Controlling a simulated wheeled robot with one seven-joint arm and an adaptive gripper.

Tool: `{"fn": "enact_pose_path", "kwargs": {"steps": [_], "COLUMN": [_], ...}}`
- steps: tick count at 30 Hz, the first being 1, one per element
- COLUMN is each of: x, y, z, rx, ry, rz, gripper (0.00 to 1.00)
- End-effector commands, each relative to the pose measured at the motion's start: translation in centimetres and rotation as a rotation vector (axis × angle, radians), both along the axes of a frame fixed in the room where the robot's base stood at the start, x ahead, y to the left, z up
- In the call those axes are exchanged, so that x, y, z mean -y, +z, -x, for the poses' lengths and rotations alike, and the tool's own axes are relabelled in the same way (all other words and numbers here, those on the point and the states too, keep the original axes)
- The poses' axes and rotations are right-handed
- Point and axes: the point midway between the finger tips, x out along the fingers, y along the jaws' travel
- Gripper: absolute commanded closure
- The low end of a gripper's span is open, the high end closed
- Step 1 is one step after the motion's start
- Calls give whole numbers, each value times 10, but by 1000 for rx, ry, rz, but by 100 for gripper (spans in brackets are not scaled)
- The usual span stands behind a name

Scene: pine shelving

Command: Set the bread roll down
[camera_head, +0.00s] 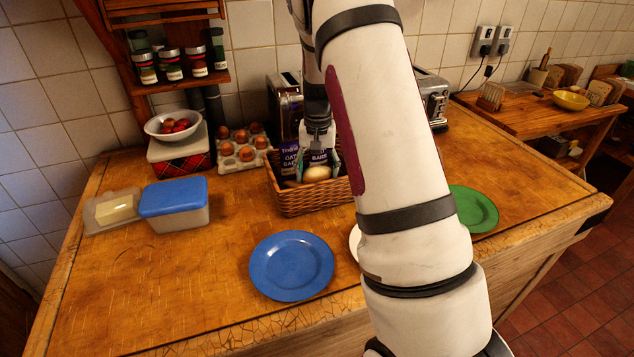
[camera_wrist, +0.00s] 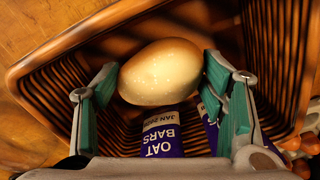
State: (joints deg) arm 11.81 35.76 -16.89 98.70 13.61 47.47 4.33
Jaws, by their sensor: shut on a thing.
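The bread roll (camera_wrist: 161,72) is pale golden and rounded, held between the two finger pads of my gripper (camera_wrist: 163,90) in the wrist view. In the head view the roll (camera_head: 316,173) shows below my gripper (camera_head: 318,150), at the wicker basket (camera_head: 296,203). The basket's slatted rim (camera_wrist: 75,45) surrounds the roll in the wrist view. Purple oat bar packs (camera_wrist: 162,134) lie in the basket under the gripper. I cannot tell whether the roll touches the basket's bottom.
A blue plate (camera_head: 291,266) lies in front of the basket. A white plate (camera_head: 354,241) is mostly hidden by my arm, and a green plate (camera_head: 474,209) lies right. An egg tray (camera_head: 240,160), a blue-lidded box (camera_head: 174,200) and a butter dish (camera_head: 112,211) stand left.

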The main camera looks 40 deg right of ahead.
Motion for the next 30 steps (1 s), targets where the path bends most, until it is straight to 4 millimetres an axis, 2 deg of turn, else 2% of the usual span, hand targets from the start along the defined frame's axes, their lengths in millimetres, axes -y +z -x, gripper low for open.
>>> {"fn": "enact_pose_path", "kwargs": {"steps": [10,22,23,24,25,30], "x": [0,0,0,0,0,0], "y": [-37,-43,-42,-42,-42,-42], "z": [1,0,0,0,0,0], "rx": [-1,0,0,1,1,1], "ry": [0,0,0,0,0,0], "rz": [0,0,0,1,1,1], "gripper": [63,63,28,19,15,15]}}
